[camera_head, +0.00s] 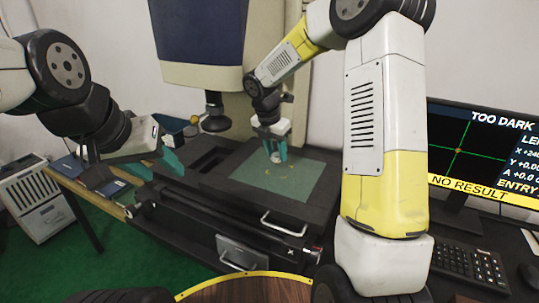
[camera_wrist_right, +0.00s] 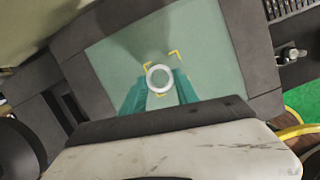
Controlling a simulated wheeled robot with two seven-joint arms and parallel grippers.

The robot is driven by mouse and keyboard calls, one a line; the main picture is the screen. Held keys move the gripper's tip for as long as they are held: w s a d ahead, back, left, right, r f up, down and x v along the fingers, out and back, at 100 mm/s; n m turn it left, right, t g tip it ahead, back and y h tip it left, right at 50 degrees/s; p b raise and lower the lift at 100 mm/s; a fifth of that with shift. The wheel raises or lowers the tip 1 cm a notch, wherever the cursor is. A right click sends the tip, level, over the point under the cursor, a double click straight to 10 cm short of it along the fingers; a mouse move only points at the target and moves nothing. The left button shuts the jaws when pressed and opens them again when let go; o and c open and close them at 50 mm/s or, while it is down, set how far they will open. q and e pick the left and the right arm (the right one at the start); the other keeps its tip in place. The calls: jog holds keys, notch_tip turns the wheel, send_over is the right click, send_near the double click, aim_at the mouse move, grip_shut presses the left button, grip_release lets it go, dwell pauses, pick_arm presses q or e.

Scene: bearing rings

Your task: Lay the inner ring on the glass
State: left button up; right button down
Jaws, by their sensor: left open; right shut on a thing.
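The inner ring (camera_wrist_right: 149,83) is a small pale ring, held flat between the teal fingertips of my right gripper (camera_wrist_right: 160,82) in the right wrist view. In the head view, my right gripper (camera_head: 277,154) points down over the teal-green glass (camera_head: 308,182) of the dark stage. The glass also shows in the wrist view (camera_wrist_right: 215,65). The ring appears among the yellow corner marks on the glass; whether it touches the glass cannot be told. My left gripper (camera_head: 157,164) is open and empty, left of the stage, away from the ring.
The machine's dark lens barrel (camera_head: 214,118) hangs above the back left of the stage (camera_head: 215,185). A monitor (camera_head: 485,150) reading "TOO DARK" and "NO RESULT" and a keyboard (camera_head: 465,268) are at the right. A wooden round top (camera_head: 250,290) lies at the front. The glass around the marks is clear.

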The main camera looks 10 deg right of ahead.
aim_at(277, 169)
jog(key=shift+s+f, duration=0.1)
jog(key=shift+f, duration=1.65)
jog(key=c, duration=0.9)
grip_release()
jog(key=shift+f, duration=0.15)
jog(key=s+r+m, duration=0.2)
jog(key=s+r, duration=0.2)
jog(key=r, duration=0.4)
jog(key=s+r+m, duration=0.3)
jog(key=s+r, duration=0.1)
jog(key=r, duration=0.4)
jog(key=s+r+m+t+y, duration=0.1)
jog(key=s+m, duration=0.5)
jog(key=m, duration=0.1)
jog(key=s+d+m+t+y, duration=0.1)
jog(key=s+m+y, duration=0.1)
jog(key=s+m, duration=0.5)
jog(key=s+d+r+m+t+y, duration=0.1)
jog(key=s+m+t, duration=0.1)
jog(key=s+m, duration=0.4)
jog(key=shift+s+d+r+m, duration=0.25)
jog(key=shift+s+r+m, duration=0.15)
jog(key=shift+m, duration=0.3)
